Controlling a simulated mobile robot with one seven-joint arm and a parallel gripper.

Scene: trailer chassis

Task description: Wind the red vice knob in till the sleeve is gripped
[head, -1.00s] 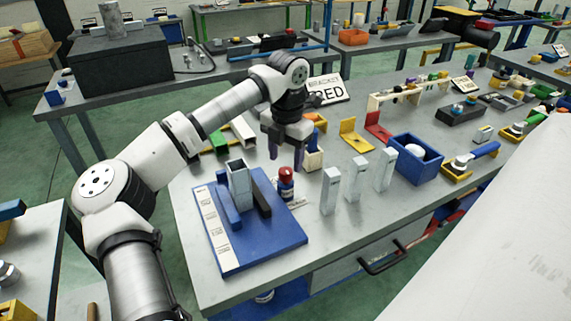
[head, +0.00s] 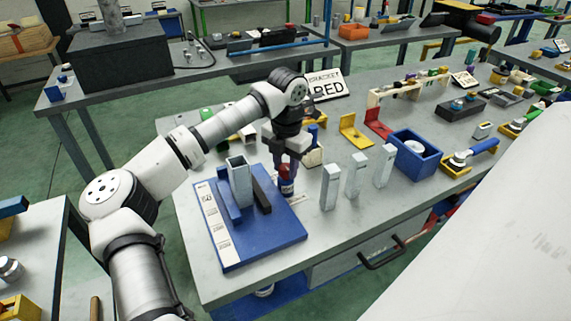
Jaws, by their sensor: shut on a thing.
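The vice has a blue base (head: 265,236) with a printed white strip along its left side, near the front left of the bench. A grey, hollow square sleeve (head: 239,184) stands upright on it between a blue jaw (head: 226,207) and a dark jaw (head: 262,196). I cannot tell whether the dark jaw touches the sleeve. The red vice knob (head: 286,187) stands right of the dark jaw, at the base's right edge. My gripper (head: 286,176) points down from above and is shut on the knob, hiding part of it.
Several grey square posts (head: 331,187) stand close to the right of the knob. A blue bin (head: 415,158) with a white round thing lies beyond them. Yellow (head: 354,133) and red (head: 378,125) brackets and a "BRACKET RED" sign (head: 327,86) are behind. The bench's front strip is clear.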

